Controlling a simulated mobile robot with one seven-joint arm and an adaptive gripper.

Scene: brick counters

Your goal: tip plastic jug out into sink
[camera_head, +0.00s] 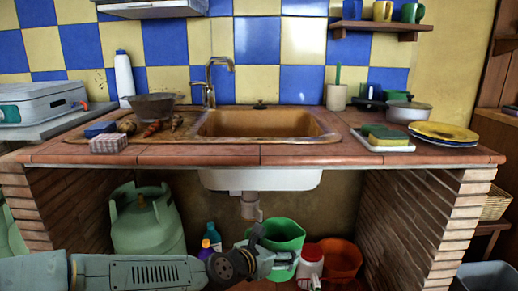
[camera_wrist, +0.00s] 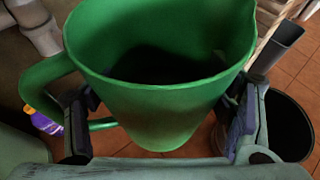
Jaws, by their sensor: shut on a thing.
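The green plastic jug (camera_head: 283,232) is in the lower middle of the head view, below counter height and in front of the space under the sink. My gripper (camera_head: 277,259) is shut on it. In the wrist view the jug (camera_wrist: 160,100) fills the middle, upright, with its open mouth up and its handle at the left. My gripper's fingers (camera_wrist: 165,125) press on both sides of it. The inside of the jug is dark, so its contents cannot be told. The brown sink (camera_head: 262,123) is set in the tiled counter, above and behind the jug, and its basin looks empty.
The counter edge (camera_head: 330,154) overhangs the jug. A faucet (camera_head: 210,82) stands behind the sink. A grey pot (camera_head: 153,105) and vegetables lie left; plates (camera_head: 443,132) lie right. Under the counter are a gas cylinder (camera_head: 146,220), an orange bucket (camera_head: 340,258) and bottles. Brick pillars flank the space.

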